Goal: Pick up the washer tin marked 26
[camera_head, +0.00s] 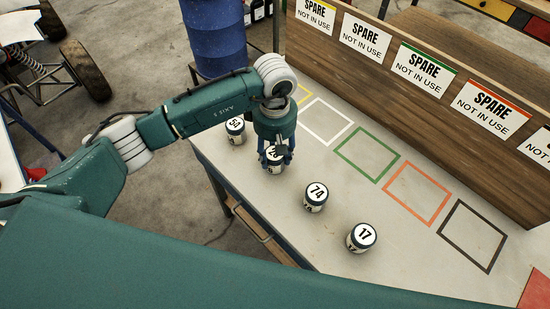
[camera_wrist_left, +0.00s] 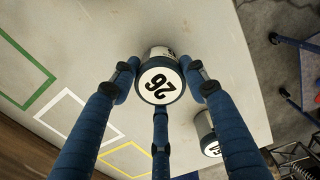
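The washer tin marked 26 (camera_head: 275,166) stands on the table, a small dark-and-white tin with a white numbered lid. In the left wrist view the tin marked 26 (camera_wrist_left: 161,82) sits between my three blue fingers, its number readable upside down. My left gripper (camera_head: 276,156) points down over this tin, with its fingertips around the upper part. In the left wrist view the left gripper (camera_wrist_left: 160,78) has its fingertips close to the tin's sides; whether they press on it is unclear. In the head view the fingers partly hide the lid. My right gripper is out of view.
Similar tins stand nearby: one marked 74 (camera_head: 316,197), one marked 17 (camera_head: 361,237), and one (camera_head: 235,130) left of the gripper, its number partly readable. Coloured outlined squares lie behind, the green one (camera_head: 367,155) empty. A wooden board (camera_head: 390,60) with SPARE signs edges the table.

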